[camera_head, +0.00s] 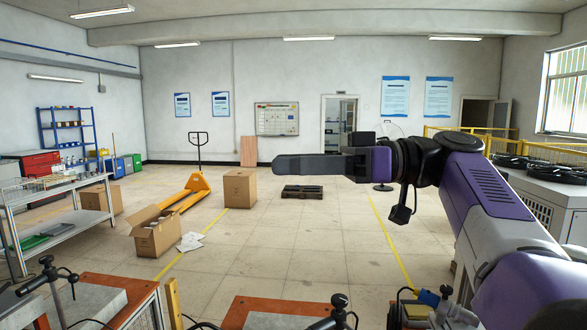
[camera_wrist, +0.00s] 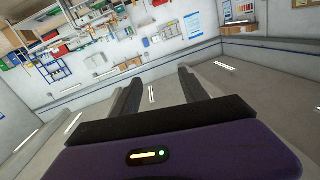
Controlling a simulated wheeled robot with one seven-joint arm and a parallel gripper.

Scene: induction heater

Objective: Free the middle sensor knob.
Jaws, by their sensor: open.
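My gripper (camera_head: 276,165) reaches out to the left across the middle of the head view, high above the floor. Its two fingers stand apart in the wrist view (camera_wrist: 160,76) with nothing between them, so it is open and empty. Several black jointed stands with round knobs show low in the head view: one at the left (camera_head: 48,270), one at the bottom centre (camera_head: 337,303) and part of one at the right (camera_head: 444,293). My gripper is apart from all of them. I cannot tell which knob is the middle sensor knob. The stands' lower parts are cut off by the picture's edge.
Orange-topped benches (camera_head: 108,287) stand at the bottom edge, with another (camera_head: 240,312) near the centre. A metal shelf table (camera_head: 70,187) is at left, with cardboard boxes (camera_head: 155,238) and a yellow pallet jack (camera_head: 193,188) beyond. The middle floor (camera_head: 300,235) is clear.

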